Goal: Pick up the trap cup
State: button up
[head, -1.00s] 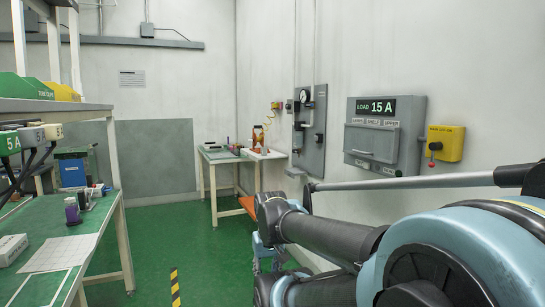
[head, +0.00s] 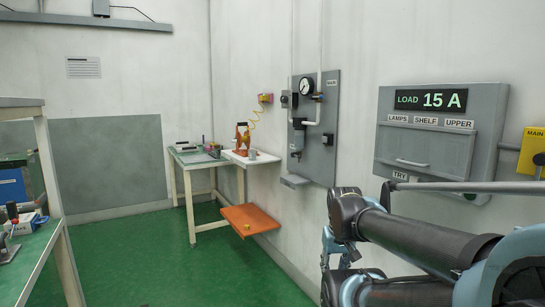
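On the grey wall panel (head: 326,150), below the round gauge, hangs a small trap-like fitting (head: 297,140) with a narrow grey lower end. I cannot tell for sure whether this is the trap cup. A small grey cylinder (head: 253,154) stands on the white wall shelf to its left; what it is I cannot tell either. My arm is folded at the lower right, far in front of both and touching neither.
A green-topped table (head: 190,157) stands in the far corner. A workbench (head: 40,250) is at the left. Green floor (head: 170,270) is open between. A load box (head: 435,145) reads 15 A.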

aim_at(252, 152)
jog(key=u, duration=0.1)
jog(key=i, duration=1.25)
jog(key=u, duration=0.85)
jog(key=i, duration=0.8)
jog(key=u, duration=0.5)
